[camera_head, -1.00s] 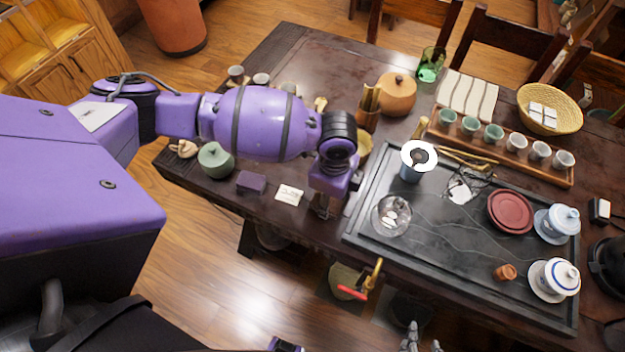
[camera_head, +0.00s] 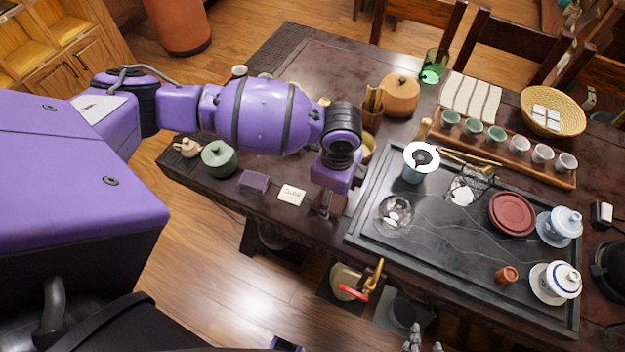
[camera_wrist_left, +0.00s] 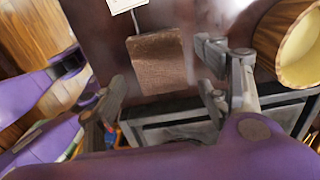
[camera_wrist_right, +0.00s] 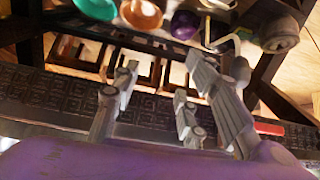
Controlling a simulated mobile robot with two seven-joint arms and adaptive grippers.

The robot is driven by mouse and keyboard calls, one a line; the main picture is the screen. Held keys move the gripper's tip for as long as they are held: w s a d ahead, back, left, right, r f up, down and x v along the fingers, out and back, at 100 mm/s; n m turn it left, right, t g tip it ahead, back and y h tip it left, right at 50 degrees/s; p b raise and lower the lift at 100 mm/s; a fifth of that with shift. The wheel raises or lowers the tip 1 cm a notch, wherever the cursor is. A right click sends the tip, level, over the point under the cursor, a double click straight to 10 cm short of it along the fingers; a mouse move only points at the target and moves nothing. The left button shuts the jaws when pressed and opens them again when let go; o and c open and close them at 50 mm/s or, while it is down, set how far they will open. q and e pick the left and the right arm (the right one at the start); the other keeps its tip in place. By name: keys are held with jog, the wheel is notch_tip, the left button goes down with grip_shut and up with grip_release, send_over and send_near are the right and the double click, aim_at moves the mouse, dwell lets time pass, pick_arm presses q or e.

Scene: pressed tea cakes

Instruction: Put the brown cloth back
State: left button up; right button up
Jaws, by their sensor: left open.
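The brown cloth (camera_wrist_left: 158,62) lies as a flat folded rectangle on the dark table in the left wrist view. In the head view it is mostly hidden by my left arm. My left gripper (camera_head: 325,208) is over the table's front edge, left of the tea tray. In the left wrist view (camera_wrist_left: 164,78) its fingers are apart and empty, with the cloth beyond and between them. My right gripper (camera_head: 424,342) is low in front of the table. In the right wrist view (camera_wrist_right: 160,82) its fingers are apart with nothing between them.
The black tea tray (camera_head: 440,255) holds a glass bowl (camera_head: 395,212), a red dish (camera_head: 512,214) and lidded cups. A white card (camera_head: 292,195), a purple box (camera_head: 254,182) and a green pot (camera_head: 218,158) stand to the left.

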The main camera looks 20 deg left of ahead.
aim_at(333, 200)
pick_arm(q)
notch_tip(333, 200, up, 10)
jog(key=shift+r+p, duration=0.15)
jog(key=shift+p, duration=0.25)
